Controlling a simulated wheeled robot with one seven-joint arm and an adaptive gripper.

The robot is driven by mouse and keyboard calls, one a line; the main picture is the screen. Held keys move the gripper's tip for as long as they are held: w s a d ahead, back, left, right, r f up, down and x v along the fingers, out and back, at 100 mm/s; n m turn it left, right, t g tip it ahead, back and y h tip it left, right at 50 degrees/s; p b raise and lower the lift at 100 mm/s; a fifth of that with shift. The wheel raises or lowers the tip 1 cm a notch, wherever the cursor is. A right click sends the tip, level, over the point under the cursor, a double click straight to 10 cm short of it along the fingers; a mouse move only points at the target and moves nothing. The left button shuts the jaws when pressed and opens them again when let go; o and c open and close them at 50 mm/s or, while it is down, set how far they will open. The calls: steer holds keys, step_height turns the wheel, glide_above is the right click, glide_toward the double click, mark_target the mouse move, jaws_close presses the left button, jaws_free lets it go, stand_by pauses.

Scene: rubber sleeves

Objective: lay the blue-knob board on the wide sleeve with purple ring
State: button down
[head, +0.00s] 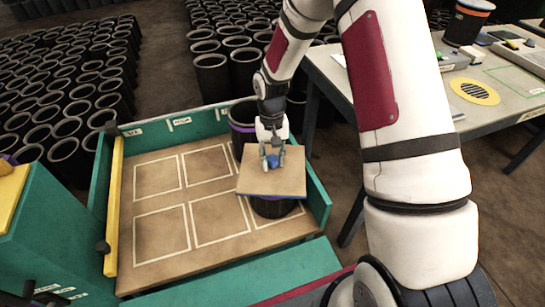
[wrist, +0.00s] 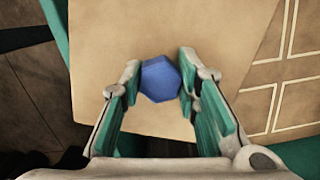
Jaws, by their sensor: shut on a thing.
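The tan square board (head: 272,182) has a blue knob (head: 272,161) at its middle. My gripper (head: 272,150) is shut on this knob from above; the wrist view shows a finger on each side of the blue knob (wrist: 160,80). A black sleeve (head: 275,207) with a bluish-purple band stands under the board, its top mostly hidden. I cannot tell whether the board touches it. Another black sleeve (head: 242,112) with a purple ring (head: 240,127) stands just behind, at the tray's back right corner. Which is wider is unclear.
The green-walled tray (head: 320,190) has a tan floor with white outlined rectangles, empty on the left. A yellow bar (head: 114,205) runs along its left side. A grey table (head: 400,97) stands to the right. Many black sleeves (head: 80,95) stand on the floor behind.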

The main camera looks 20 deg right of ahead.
steer(key=shift+f+b, duration=0.35)
steer(key=shift+f, duration=0.2)
steer(key=c, duration=1.1)
jaws_free()
steer(key=r, duration=0.3)
steer(key=w+r, duration=0.1)
steer(key=r, duration=0.7)
steer(key=shift+w+d, duration=0.1)
steer(key=shift+w, duration=0.1)
steer(key=s+r+t+p, duration=0.1)
steer(key=s+r+p, duration=0.1)
steer(key=s+r, duration=0.35)
steer(key=s+r+n+t+p, duration=0.1)
steer(key=s+r+p, duration=0.15)
steer(key=r, duration=0.65)
steer(key=s+r+p, duration=0.1)
steer(key=s+r, duration=0.4)
steer(key=r, duration=0.2)
steer(key=s+r+t+p, duration=0.1)
steer(key=s+r+p, duration=0.1)
steer(key=s, duration=0.4)
steer(key=s+r+t+p, duration=0.1)
steer(key=s+r+p, duration=0.1)
steer(key=s+r, duration=0.3)
steer(key=s+r+n+t+p, duration=0.1)
steer(key=s+r, duration=0.3)
steer(key=s, duration=0.5)
steer(key=shift+s+t+p, duration=0.25)
steer(key=shift+t+p, duration=0.05)
steer(key=shift+p, duration=0.15)
